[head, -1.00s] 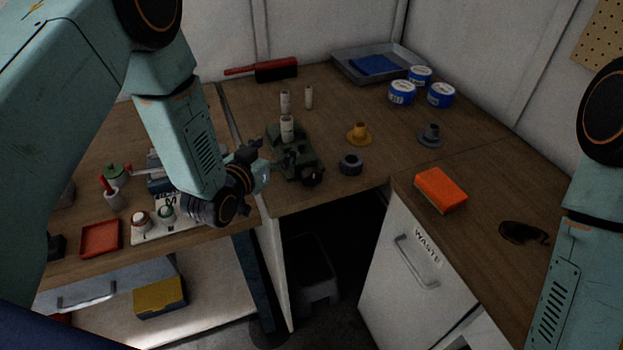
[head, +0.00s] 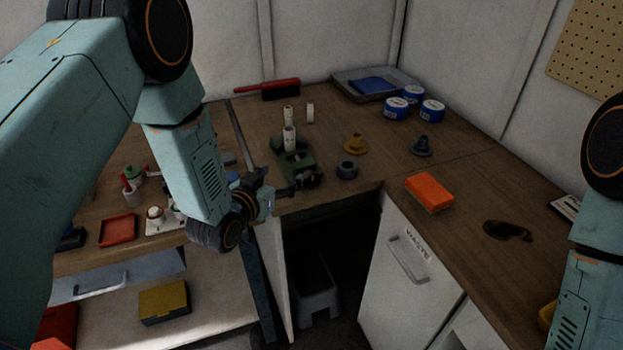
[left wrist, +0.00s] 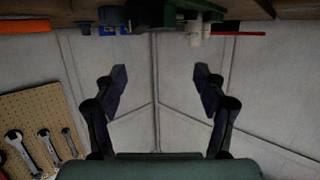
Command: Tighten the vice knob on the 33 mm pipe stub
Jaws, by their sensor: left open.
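The green vice (head: 304,160) stands on the wooden bench near its front edge. Its dark round knob (head: 312,180) faces the front. A white pipe stub (head: 289,140) stands upright at the vice; I cannot read its size. My left gripper (head: 282,190) is open and empty, just left of the knob; the gap to the knob is hard to judge. In the left wrist view, which looks upside down, the two fingers (left wrist: 160,78) are spread wide with only wall between them. The vice seems to be the dark block at the top edge (left wrist: 158,12). My right gripper is out of view.
Two more white stubs (head: 310,112) stand behind the vice. A grey ring (head: 347,170), a yellow flanged part (head: 355,144) and a grey flanged part (head: 421,146) stand to its right. An orange block (head: 429,192) lies farther right. A dark open gap (head: 335,235) lies below the bench.

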